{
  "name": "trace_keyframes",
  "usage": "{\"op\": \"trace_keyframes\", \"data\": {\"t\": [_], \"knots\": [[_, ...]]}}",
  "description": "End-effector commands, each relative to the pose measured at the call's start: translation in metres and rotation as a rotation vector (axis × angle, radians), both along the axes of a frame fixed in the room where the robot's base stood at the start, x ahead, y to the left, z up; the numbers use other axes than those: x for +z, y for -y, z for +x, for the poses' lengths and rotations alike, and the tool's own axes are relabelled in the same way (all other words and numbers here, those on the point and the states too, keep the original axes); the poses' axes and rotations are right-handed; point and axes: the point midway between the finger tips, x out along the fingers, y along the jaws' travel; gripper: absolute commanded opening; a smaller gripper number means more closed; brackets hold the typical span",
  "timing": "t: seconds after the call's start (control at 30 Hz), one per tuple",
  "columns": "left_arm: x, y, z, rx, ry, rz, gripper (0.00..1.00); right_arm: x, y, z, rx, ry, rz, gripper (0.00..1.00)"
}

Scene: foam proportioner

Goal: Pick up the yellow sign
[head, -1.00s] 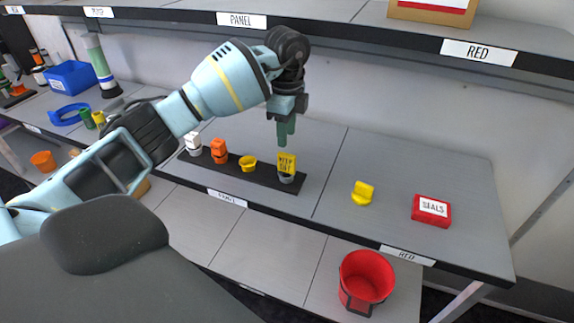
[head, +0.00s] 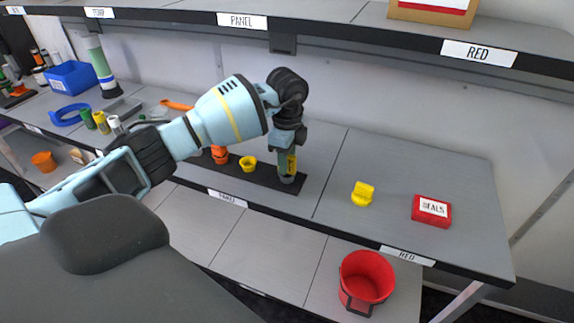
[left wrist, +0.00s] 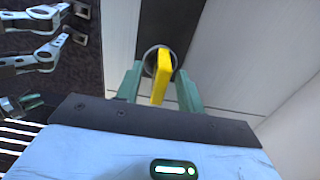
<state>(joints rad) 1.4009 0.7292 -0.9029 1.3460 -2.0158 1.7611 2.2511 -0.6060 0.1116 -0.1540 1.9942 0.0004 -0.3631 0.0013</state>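The yellow sign (head: 292,163) stands upright in a grey round holder (head: 288,179) at the right end of a black strip on the shelf. My left gripper (head: 287,164) is lowered over it, pointing down, and partly hides it. In the left wrist view the sign (left wrist: 161,76) shows edge-on between the two green fingers of my left gripper (left wrist: 158,88). The fingers are open, with a gap on each side of the sign. My right gripper is not in view.
An orange piece (head: 219,155) and a yellow cup (head: 248,163) stand on the black strip (head: 266,180) to the left. A yellow piece (head: 363,193) and a red SEALS box (head: 431,210) lie to the right. A red bucket (head: 366,278) is below. The upper shelf (head: 340,35) overhangs behind.

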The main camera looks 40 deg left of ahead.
Motion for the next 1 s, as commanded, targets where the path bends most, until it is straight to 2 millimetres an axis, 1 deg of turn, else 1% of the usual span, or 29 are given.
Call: {"op": "trace_keyframes", "data": {"t": [0.17, 0.27, 0.47, 0.5, 0.83, 1.0], "knots": [[0.000, 0.000, 0.000, 0.000, 0.001, 0.000, 0.38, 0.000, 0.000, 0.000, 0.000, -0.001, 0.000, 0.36], [0.000, 0.000, 0.000, 0.000, 0.001, 0.000, 0.28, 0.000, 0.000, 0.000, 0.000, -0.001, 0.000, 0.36], [0.000, 0.000, 0.000, 0.000, 0.001, 0.000, 0.02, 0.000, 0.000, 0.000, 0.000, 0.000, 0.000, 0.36], [0.000, 0.000, 0.000, 0.000, 0.000, 0.000, 0.00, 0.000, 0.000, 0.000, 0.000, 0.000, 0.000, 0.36], [0.002, 0.000, 0.000, 0.000, 0.001, 0.000, 0.00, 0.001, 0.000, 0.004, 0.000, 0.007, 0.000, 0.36], [0.012, 0.000, 0.001, 0.000, 0.003, 0.000, 0.00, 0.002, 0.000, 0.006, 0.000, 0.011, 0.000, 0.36]]}}
